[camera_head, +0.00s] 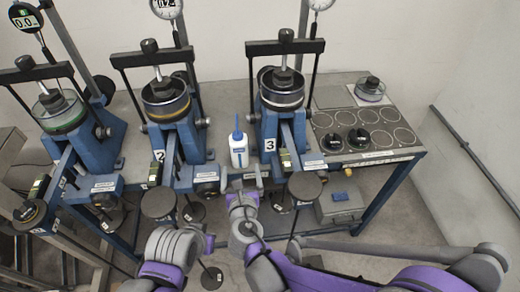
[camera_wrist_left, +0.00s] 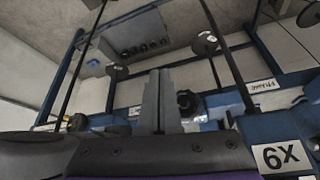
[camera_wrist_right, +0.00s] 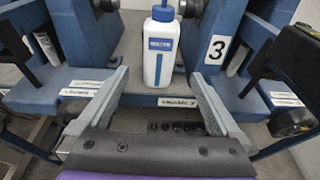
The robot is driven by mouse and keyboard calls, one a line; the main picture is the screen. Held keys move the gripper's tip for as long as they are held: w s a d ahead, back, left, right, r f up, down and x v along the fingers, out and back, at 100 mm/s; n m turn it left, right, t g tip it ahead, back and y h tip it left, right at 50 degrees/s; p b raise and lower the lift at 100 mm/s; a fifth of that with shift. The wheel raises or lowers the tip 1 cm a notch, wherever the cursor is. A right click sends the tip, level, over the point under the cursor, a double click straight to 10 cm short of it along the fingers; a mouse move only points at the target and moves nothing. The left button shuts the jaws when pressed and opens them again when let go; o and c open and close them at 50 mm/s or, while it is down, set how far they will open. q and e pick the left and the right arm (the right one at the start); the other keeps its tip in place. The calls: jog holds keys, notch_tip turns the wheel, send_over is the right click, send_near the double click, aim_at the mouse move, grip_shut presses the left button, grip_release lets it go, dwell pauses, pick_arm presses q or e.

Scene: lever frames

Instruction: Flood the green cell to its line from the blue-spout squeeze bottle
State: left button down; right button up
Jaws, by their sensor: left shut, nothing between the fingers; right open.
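The squeeze bottle (camera_head: 238,152) is white with a blue spout and stands upright on the bench between the middle and right stations. It also shows in the right wrist view (camera_wrist_right: 158,52), ahead of and between the fingers. My right gripper (camera_head: 243,184) is open and empty, just in front of the bottle; I cannot tell whether it touches. The green cell (camera_head: 63,122), a clear cup with a green ring, sits in the left station under a press bar. Its fill line is too small to make out. My left gripper (camera_wrist_left: 158,100) is shut and empty, low before the bench.
A yellow-ringed cell (camera_head: 166,105) and a dark-banded cell (camera_head: 282,90) sit in the other stations. Blue frames, press bars and hanging round weights (camera_head: 304,185) crowd the bench front. A tray with round recesses (camera_head: 340,128) is at right.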

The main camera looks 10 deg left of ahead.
aim_at(240, 157)
jog(key=x, duration=0.9)
jog(key=shift+b, duration=0.35)
jog(key=shift+x, duration=0.95)
jog(key=c, duration=1)
jog(key=shift+r+p, duration=0.4)
jog(key=shift+r, duration=1.2)
jog(key=shift+a, duration=0.1)
